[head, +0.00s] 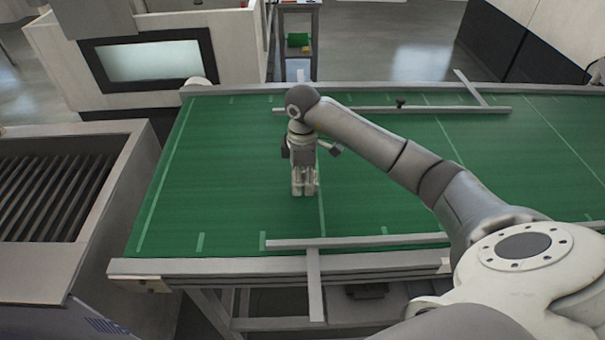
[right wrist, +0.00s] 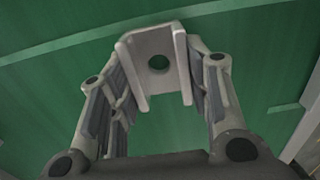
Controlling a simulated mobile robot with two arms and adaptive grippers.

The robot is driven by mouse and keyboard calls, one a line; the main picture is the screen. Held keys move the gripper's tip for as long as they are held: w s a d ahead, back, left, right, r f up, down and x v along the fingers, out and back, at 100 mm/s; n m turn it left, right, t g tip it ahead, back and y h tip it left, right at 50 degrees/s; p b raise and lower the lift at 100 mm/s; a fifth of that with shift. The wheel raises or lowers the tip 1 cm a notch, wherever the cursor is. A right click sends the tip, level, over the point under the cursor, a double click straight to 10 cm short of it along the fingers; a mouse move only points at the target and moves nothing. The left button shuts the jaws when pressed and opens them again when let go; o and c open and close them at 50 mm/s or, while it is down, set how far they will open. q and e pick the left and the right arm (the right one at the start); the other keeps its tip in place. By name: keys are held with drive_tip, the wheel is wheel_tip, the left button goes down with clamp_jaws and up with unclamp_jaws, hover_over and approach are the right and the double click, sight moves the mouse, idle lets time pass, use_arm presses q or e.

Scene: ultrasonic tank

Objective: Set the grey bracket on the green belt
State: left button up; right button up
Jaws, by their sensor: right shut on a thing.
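The grey bracket (right wrist: 152,67), an angled plate with a round hole, sits between the fingers of my right gripper (right wrist: 155,85) in the right wrist view. The fingers are shut on it. The green belt also fills the background of the right wrist view (right wrist: 265,60). I cannot tell whether the bracket touches the belt. My left gripper is not in view.
Grey rails run along the belt's far side (head: 400,109) and near side (head: 360,241). A slatted grey unit (head: 100,215) stands left of the belt. A pale machine with a window (head: 150,60) stands behind. Bare belt lies left of the gripper.

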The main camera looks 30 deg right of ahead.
drive_tip(key=shift+a, duration=0.1)
drive_tip(key=shift+f, duration=0.2)
drive_tip(key=o, duration=1.1)
drive_tip(key=shift+r, duration=0.15)
drive_tip(key=shift+r, duration=0.2)
wheel_tip(320, 180, up, 12)
drive_tip(key=b, duration=0.2)
